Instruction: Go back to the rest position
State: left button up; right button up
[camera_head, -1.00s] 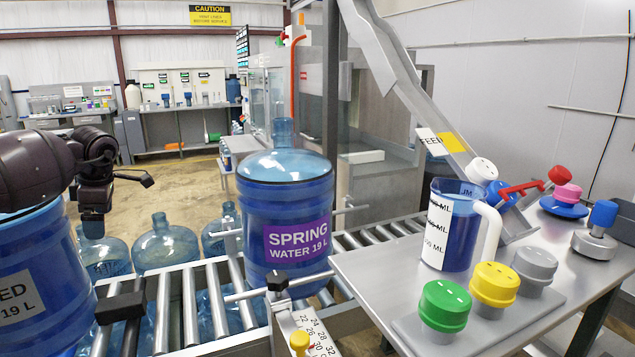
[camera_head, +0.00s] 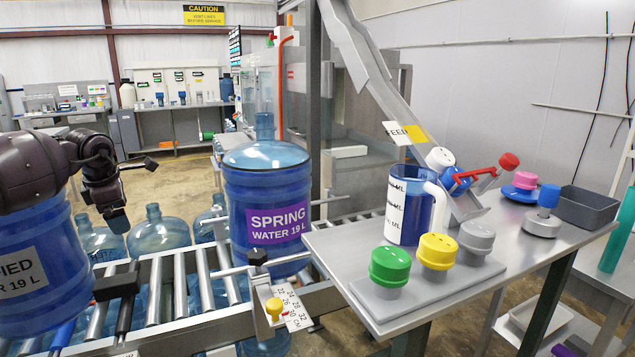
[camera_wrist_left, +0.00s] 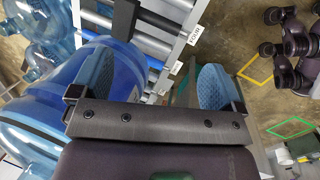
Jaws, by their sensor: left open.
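My left gripper (camera_head: 117,216) hangs fingers down above the conveyor's left side, in front of clear blue jugs. In the left wrist view its two blue-padded fingers stand wide apart, with nothing gripped between them (camera_wrist_left: 155,82). A blue "SPRING WATER 19 L" jug (camera_head: 265,185) stands upright on the rollers. My right gripper is not visible.
A steel table (camera_head: 345,245) at right holds a measuring jug (camera_head: 404,215), green (camera_head: 390,262), yellow (camera_head: 438,248) and grey (camera_head: 476,236) caps, and a grey bin (camera_head: 587,207). A sloping feed chute (camera_head: 385,85) reaches it. Dark purplish arm parts (camera_wrist_left: 290,45) show in the wrist view.

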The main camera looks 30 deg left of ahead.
pick_arm(q)
jog(key=w+d+f+n+t+h, duration=0.3)
jog(key=w+d+n+t+h, duration=0.1)
jog(key=d, duration=0.3)
jog(key=w+d+f+n+t+h, duration=0.3)
jog(key=d+t, duration=0.2)
jog(key=d, duration=0.2)
jog(key=s+d+f+n+t+y+b, duration=0.1)
jog(key=s+d+f+n+y, duration=0.35)
jog(key=f+n, duration=0.75)
jog(key=s+d+f+n+t+y, duration=0.1)
jog(key=s+d+f+n+y, duration=0.1)
jog(key=s+d+f+n, duration=0.75)
jog(key=s+d+f+n+g, duration=0.1)
jog(key=s+d+f+n, duration=0.2)
jog(key=d+f+n, duration=0.3)
jog(key=s+d+f+n+g+h+b, duration=0.1)
jog(key=s+d+f+n, duration=0.3)
jog(key=d, duration=0.6)
notch_tip(320, 180, down, 3)
jog(key=shift+s+r+n+g, duration=0.2)
jog(key=shift+n+g, duration=0.1)
jog(key=shift+n, duration=0.85)
jog(key=shift+c, duration=0.2)
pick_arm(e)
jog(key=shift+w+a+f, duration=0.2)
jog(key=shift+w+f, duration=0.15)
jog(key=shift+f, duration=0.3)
